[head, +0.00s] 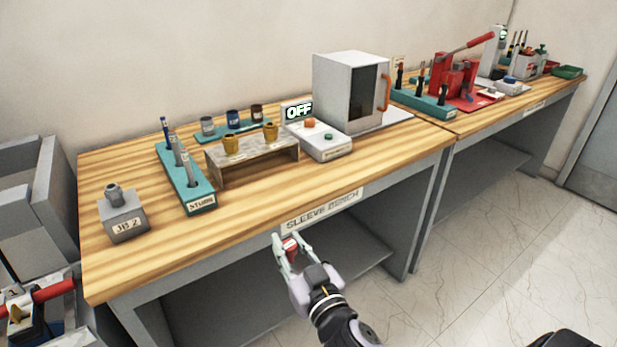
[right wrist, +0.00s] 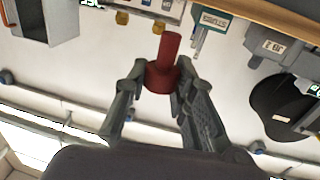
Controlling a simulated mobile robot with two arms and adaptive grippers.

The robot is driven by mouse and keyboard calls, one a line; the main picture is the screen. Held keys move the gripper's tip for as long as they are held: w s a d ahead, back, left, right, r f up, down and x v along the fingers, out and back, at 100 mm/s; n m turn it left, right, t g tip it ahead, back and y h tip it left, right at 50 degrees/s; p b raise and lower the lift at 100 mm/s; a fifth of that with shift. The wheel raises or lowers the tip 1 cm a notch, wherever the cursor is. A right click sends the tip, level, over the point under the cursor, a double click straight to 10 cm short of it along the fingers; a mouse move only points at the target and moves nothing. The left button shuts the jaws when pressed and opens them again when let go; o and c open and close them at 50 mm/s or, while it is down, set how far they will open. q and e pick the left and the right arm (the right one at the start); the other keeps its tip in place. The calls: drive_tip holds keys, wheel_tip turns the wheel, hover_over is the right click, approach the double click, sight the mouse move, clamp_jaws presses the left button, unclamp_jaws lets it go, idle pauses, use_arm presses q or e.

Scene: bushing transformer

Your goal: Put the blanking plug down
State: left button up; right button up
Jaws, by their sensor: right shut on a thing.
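The blanking plug, a red stepped cylinder, (right wrist: 162,72) is between the fingers of my right gripper (right wrist: 159,82), which is shut on its wide part. Its narrower stem points up in the right wrist view. In the head view my right gripper (head: 291,243) hangs in front of the sleeve bench's front edge, near the "SLEEVE BENCH" label; only a bit of the red plug (head: 290,247) shows between the fingers. The plug is clear of the bench top (head: 250,200). My left gripper is in neither view.
On the bench stand a grey JB 2 box (head: 123,220), a teal stud rack (head: 187,185), a small stand with yellow cups (head: 235,162), an OFF display (head: 298,112) and a grey oven (head: 345,90). The front strip of the bench top is bare. A second bench holds red equipment (head: 455,85).

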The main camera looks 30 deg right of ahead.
drive_tip(key=w+d+r+m+g+h, duration=0.1)
drive_tip(key=w+d+r+m+h, duration=0.2)
drive_tip(key=w+d+r, duration=1.4)
drive_tip(key=w+d+h, duration=0.2)
drive_tip(key=w+d, duration=0.2)
drive_tip(key=shift+d+r+m, duration=0.25)
drive_tip(key=shift+r+m, duration=0.05)
drive_tip(key=shift+r, duration=0.05)
wheel_tip(320, 180, down, 16)
wheel_tip(320, 180, down, 4)
drive_tip(key=shift+r+p, duration=0.2)
drive_tip(key=shift+p, duration=0.25)
